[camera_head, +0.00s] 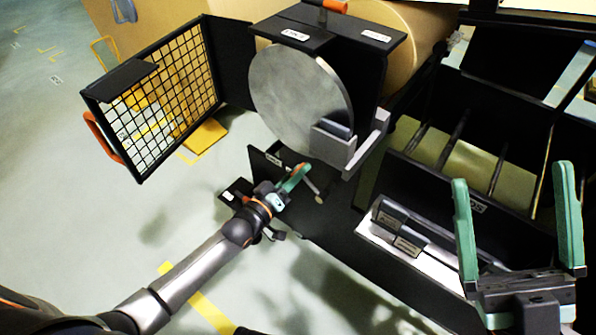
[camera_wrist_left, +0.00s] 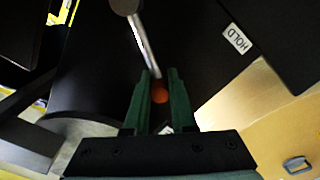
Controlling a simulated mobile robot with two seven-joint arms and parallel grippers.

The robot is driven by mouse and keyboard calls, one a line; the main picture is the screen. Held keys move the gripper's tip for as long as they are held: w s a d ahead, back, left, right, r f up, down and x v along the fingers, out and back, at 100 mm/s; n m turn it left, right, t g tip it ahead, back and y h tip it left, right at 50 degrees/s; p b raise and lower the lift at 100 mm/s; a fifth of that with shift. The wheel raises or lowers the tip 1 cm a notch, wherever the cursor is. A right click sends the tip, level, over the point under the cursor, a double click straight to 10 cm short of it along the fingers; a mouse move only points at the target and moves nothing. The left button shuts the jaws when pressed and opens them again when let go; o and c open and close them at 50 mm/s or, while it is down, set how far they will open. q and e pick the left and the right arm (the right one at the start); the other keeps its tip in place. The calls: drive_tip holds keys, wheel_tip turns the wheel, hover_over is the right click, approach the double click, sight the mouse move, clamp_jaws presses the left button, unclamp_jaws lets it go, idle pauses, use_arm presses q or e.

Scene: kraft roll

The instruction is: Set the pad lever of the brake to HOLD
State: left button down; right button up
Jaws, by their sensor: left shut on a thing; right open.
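The brake's pad lever (camera_wrist_left: 142,45) is a thin metal rod with a grey round end at the top of the left wrist view and an orange knob (camera_wrist_left: 160,95) at its other end. My left gripper (camera_wrist_left: 161,75) has its green fingers closed around the knob end. The white HOLD label (camera_wrist_left: 237,39) lies on the black panel to the right of the lever, apart from it. In the head view my left gripper (camera_head: 299,173) is at the lever below the grey disc (camera_head: 290,95), and hides much of it. My right gripper (camera_head: 512,175) is open and empty at the lower right.
A mesh guard door (camera_head: 165,100) with an orange handle (camera_head: 103,138) stands open at the left. The brown kraft roll (camera_head: 420,25) is behind the disc. A black rack (camera_head: 470,150) with rods and a white tray (camera_head: 390,245) with dark blocks stand at the right.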

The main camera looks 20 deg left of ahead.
use_arm(q)
drive_tip(key=shift+f, duration=0.15)
wheel_tip(320, 180, down, 8)
drive_tip(key=n+b, duration=0.6)
drive_tip(key=n, duration=0.3)
drive_tip(key=shift+a+f+b, duration=0.15)
drive_tip(key=shift+a+b, duration=0.15)
use_arm(e)
wheel_tip(320, 180, down, 7)
drive_tip(key=a, duration=0.1)
drive_tip(key=shift+w+a+m, duration=0.15)
drive_tip(key=shift+w+m, duration=0.05)
drive_tip(key=shift+m, duration=0.1)
use_arm(q)
drive_tip(key=shift+d+f, duration=0.1)
drive_tip(key=shift+d, duration=0.05)
drive_tip(key=c, duration=0.8)
unclamp_jaws()
drive_tip(key=shift+o, duration=0.2)
